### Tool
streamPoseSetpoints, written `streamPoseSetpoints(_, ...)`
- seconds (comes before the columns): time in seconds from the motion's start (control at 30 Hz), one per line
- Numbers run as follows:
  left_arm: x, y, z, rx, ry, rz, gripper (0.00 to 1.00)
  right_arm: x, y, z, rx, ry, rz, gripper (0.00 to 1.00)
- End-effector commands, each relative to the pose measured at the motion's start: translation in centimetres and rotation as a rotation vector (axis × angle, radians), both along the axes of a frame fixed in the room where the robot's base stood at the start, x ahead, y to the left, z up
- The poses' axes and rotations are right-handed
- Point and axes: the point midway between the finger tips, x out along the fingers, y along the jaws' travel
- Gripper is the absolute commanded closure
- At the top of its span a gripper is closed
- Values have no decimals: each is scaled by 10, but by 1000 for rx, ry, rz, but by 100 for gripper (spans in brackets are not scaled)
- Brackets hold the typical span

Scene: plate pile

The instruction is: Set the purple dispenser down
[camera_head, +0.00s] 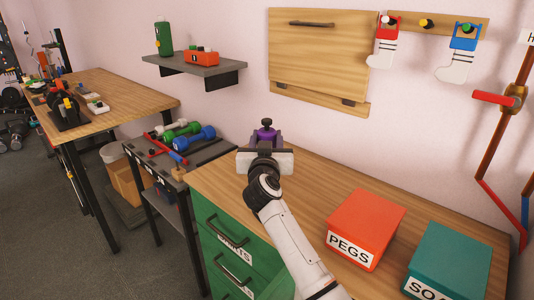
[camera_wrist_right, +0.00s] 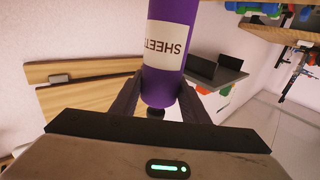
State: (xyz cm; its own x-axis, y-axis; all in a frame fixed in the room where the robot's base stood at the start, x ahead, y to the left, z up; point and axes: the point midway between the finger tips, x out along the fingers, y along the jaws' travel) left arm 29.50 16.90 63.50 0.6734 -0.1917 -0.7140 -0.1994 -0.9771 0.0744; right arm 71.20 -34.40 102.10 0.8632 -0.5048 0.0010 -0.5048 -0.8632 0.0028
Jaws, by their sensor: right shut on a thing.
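The purple dispenser (camera_head: 266,134) has a dark top and stands out just past my right gripper (camera_head: 265,146) in the head view, near the left end of the wooden counter. In the right wrist view the dispenser (camera_wrist_right: 173,18) shows a white label reading "SHEET", partly cut off. The right gripper's two fingers (camera_wrist_right: 158,98) are shut on the dispenser, one on each side. In the head view the gripper hides its lower part, so I cannot tell whether it touches the counter. My left gripper is not in view.
The wooden counter (camera_head: 318,192) has a clear stretch right of my gripper. An orange PEGS box (camera_head: 367,220) and a teal box (camera_head: 450,258) stand on its right. A dark rack with dumbbells (camera_head: 195,138) is to the left. A grey wall shelf (camera_head: 195,62) and wooden wall panel (camera_head: 318,55) are behind.

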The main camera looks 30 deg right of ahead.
Motion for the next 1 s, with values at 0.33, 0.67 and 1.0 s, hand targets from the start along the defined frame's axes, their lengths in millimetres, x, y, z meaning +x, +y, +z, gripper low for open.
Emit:
streamPoseSetpoints(0.33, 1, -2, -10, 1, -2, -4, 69, 0, 0, -29, 0, -4, 1, 100)
streamPoseSetpoints(0.67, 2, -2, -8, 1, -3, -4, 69, 0, 0, -34, 1, 0, 1, 54)
streamPoseSetpoints(1.0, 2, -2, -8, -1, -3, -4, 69, 0, 0, -34, 1, 0, 0, 40)
